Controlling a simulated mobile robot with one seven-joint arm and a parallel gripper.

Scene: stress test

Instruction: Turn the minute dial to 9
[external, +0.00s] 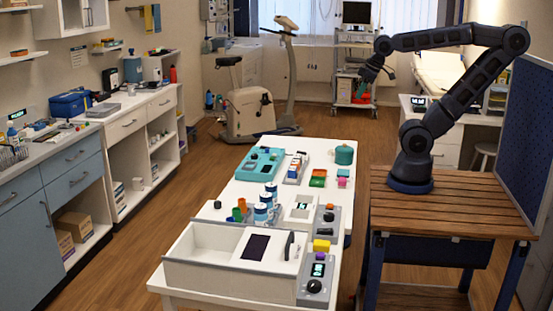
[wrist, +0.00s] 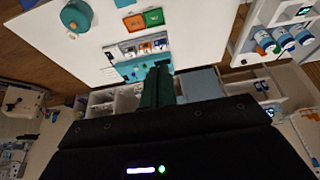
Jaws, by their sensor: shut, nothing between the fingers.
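A black round dial (external: 314,286) sits on a grey panel at the near right corner of the white table, just below a small lit display (external: 318,270). A second dark knob (external: 328,216) sits on another grey panel further back. No markings can be read, so I cannot tell which one is the minute dial. My gripper (wrist: 158,72) is shut and empty, its teal fingers pressed together. In the external view it hangs in the air beyond the far end of the table, well away from both dials and touching nothing.
The white table (external: 330,146) holds an open white box (external: 205,268), blue-and-white jars (external: 262,212), a teal tray (external: 250,175) and a teal pot (external: 343,154). The air above the table is clear.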

